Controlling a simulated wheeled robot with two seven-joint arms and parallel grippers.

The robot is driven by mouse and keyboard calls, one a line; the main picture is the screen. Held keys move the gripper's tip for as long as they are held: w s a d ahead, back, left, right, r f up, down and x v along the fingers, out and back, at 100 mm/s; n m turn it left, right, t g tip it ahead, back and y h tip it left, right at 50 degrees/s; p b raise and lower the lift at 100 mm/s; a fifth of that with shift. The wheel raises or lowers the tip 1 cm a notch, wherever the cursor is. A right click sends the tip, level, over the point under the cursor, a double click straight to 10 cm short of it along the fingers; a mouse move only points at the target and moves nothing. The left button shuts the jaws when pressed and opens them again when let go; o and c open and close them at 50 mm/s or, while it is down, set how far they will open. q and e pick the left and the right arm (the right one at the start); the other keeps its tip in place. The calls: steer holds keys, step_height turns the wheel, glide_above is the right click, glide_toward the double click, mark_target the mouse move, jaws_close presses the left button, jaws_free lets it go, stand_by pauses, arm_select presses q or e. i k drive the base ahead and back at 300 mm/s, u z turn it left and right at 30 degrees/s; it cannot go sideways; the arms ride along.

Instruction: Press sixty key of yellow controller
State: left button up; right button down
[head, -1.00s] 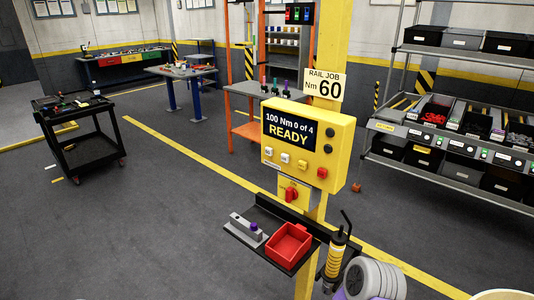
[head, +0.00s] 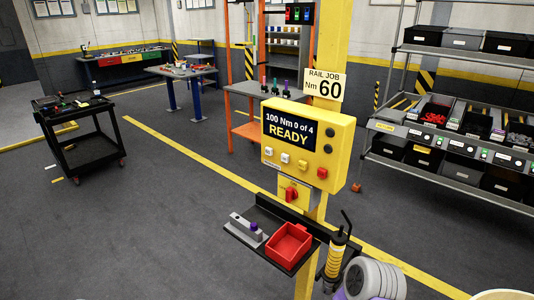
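The yellow controller (head: 312,121) is fixed to a yellow post, its front facing me. Its dark display (head: 288,130) reads "100 Nm 0 of 4 READY". Below the display is a row of small keys: a white key (head: 268,152), a pale key (head: 285,158), a yellowish key (head: 302,165) and a red key (head: 322,173). Their markings are too small to read, so I cannot tell which is sixty. Two dark round parts sit on the right of the front. A sign (head: 325,85) above reads "RAIL JOB Nm 60". Neither of my grippers is in view.
Under the controller are a red rotary switch (head: 291,194) and a dark shelf (head: 241,237) with a red bin (head: 290,243). A yellow-and-black tool (head: 335,262) hangs beside the shelf. A black cart (head: 88,145) stands left; open floor lies between.

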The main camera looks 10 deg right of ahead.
mark_target(269, 151)
steer(key=k, duration=1.25)
steer(key=u, duration=0.8)
steer(key=i, duration=1.95)
steer(key=z, duration=1.35)
steer(key=i, duration=0.2)
steer(key=z, duration=0.05)
